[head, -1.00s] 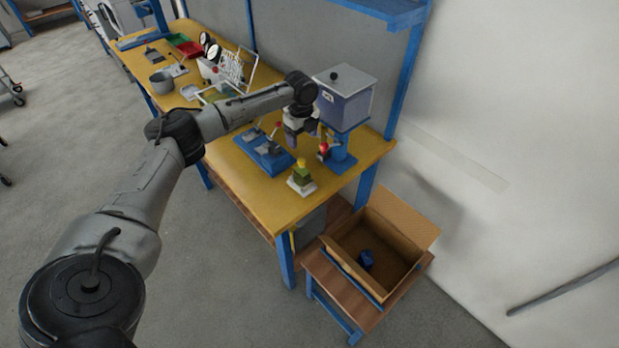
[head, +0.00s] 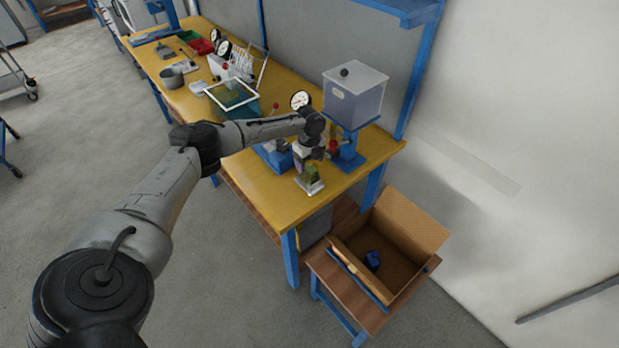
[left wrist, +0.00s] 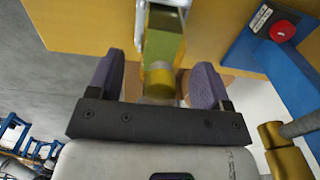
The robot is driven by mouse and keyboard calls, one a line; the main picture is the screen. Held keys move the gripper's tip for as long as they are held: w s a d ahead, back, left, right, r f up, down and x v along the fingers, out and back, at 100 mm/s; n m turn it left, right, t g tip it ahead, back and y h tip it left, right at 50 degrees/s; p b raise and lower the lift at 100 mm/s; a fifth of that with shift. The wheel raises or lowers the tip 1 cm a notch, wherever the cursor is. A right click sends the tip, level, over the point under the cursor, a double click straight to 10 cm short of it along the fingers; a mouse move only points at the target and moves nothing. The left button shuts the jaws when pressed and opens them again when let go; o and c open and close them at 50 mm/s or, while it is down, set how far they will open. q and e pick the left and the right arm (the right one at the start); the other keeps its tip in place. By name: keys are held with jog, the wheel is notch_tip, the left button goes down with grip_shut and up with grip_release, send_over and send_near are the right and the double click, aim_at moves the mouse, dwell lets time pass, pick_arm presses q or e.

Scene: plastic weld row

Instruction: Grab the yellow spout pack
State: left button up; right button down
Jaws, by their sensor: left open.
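The yellow spout pack, with an olive-green body (head: 312,173) and a yellow cap, stands on a small pale base (head: 315,188) near the bench's front corner. In the left wrist view its cap (left wrist: 159,82) sits between the two purple-grey fingers. My left gripper (left wrist: 157,72) is open, with a finger on each side of the cap and gaps showing beside it. In the head view the left gripper (head: 309,159) is right above the pack and hides its top. My right gripper is not in view.
A blue machine with a clear-lidded hopper (head: 355,95) stands close to the right of the pack. A blue fixture (head: 275,158) lies to its left. An open cardboard box (head: 395,245) with a blue item stands below on a wooden stool.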

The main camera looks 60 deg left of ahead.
pick_arm(q)
jog(key=shift+f, duration=1)
jog(key=shift+c, duration=0.3)
jog(key=c, duration=1.2)
grip_shut()
jog(key=shift+r, duration=0.15)
